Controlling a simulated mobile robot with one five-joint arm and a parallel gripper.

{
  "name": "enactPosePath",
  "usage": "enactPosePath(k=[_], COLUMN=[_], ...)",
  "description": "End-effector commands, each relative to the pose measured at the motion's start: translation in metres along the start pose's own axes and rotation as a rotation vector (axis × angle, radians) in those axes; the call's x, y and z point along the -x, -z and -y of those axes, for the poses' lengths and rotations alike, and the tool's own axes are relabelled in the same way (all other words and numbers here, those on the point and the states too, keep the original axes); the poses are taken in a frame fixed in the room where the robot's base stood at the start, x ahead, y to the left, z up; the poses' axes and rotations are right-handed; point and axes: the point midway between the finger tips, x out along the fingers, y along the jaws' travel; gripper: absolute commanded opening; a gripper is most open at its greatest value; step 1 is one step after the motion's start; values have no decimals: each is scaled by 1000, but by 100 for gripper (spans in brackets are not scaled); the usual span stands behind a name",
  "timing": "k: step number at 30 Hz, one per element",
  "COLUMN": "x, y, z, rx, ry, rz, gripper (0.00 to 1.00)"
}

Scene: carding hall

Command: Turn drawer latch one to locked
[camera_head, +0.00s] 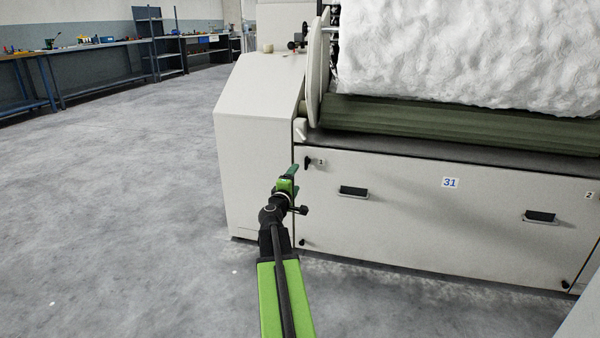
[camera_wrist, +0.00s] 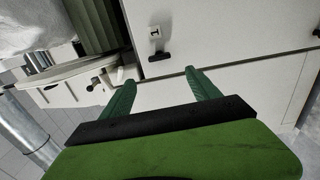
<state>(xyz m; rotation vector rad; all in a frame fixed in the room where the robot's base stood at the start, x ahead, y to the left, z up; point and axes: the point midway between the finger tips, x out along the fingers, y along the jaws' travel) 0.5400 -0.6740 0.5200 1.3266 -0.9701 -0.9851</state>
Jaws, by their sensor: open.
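Drawer latch one (camera_head: 308,163) is a small black handle at the upper left corner of the white drawer front (camera_head: 420,225), beside a label marked 1 (camera_head: 321,162). Its bar looks roughly upright in the head view. In the wrist view the latch (camera_wrist: 158,56) lies just beyond the fingertips, with the label (camera_wrist: 155,33) above it. My gripper (camera_head: 289,176) is open and empty. Its two green fingers (camera_wrist: 160,79) are spread to either side below the latch in the wrist view, apparently apart from it. No locked mark is readable.
The drawer front bears a 31 label (camera_head: 450,183) and two dark recessed handles (camera_head: 353,192) (camera_head: 540,216). A label marked 2 (camera_head: 589,195) is at the far right. White fibre (camera_head: 470,55) covers the roller above. Grey floor (camera_head: 120,200) is clear on the left; workbenches (camera_head: 90,60) stand behind.

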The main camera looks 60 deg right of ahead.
Motion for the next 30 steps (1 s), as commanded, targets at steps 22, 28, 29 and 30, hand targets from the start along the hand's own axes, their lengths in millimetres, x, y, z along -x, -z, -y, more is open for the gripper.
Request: enactPosePath(k=[22, 28, 29, 30], x=[46, 57, 64, 74], y=[1, 29, 45, 69], z=[0, -16, -24, -36], rx=[0, 0, 0, 0], ry=[0, -1, -1, -1], rz=[-1, -40, -61, -95], gripper=[71, 71, 71, 71])
